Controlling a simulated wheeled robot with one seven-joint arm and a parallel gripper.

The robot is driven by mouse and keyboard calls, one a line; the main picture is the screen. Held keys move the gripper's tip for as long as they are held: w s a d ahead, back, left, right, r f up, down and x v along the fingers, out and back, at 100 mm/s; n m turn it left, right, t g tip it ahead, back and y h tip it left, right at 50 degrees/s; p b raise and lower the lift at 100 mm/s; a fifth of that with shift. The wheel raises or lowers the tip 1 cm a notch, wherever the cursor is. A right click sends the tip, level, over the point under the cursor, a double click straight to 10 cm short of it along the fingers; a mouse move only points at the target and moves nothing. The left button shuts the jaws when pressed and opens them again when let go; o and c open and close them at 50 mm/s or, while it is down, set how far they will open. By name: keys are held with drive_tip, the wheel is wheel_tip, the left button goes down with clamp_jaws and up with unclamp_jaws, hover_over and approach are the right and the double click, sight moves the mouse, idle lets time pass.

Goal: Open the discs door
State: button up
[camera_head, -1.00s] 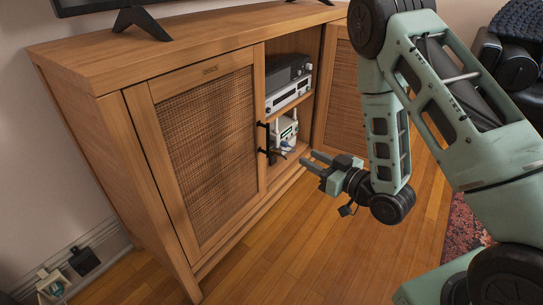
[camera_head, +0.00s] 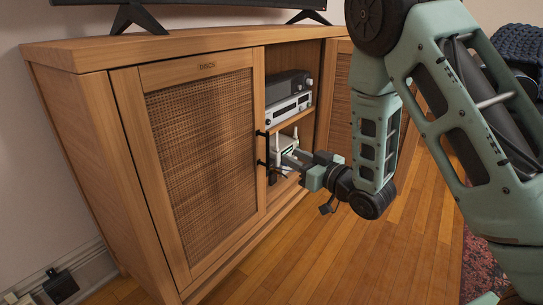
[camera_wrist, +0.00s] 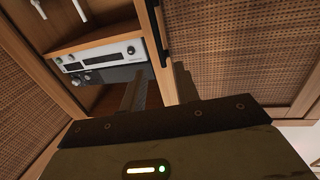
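The discs door (camera_head: 205,145), a wooden frame with a woven panel and a "DISCS" label (camera_head: 207,66), appears shut on the left of the cabinet in the head view. Its black vertical bar handle (camera_head: 267,150) is on its right edge. My gripper (camera_head: 288,160) is just right of the handle, its fingers pointing left towards it. In the wrist view my gripper (camera_wrist: 158,82) has its two fingers apart with a gap between them. The handle (camera_wrist: 157,32) shows just beyond that gap; no contact is visible. The door's woven panel (camera_wrist: 235,55) fills the right.
The middle compartment is open, holding a dark device and a silver device (camera_head: 288,108) on a shelf (camera_head: 296,119), with a white router (camera_head: 283,145) below. A television stands on top (camera_head: 190,42). Floor in front (camera_head: 330,250) is clear.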

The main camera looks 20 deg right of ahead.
drive_tip(key=b+x, duration=0.2)
drive_tip(key=x, duration=0.7)
drive_tip(key=shift+w+b, duration=0.15)
drive_tip(key=shift+b, duration=0.2)
drive_tip(key=shift+c, duration=0.3)
clamp_jaws()
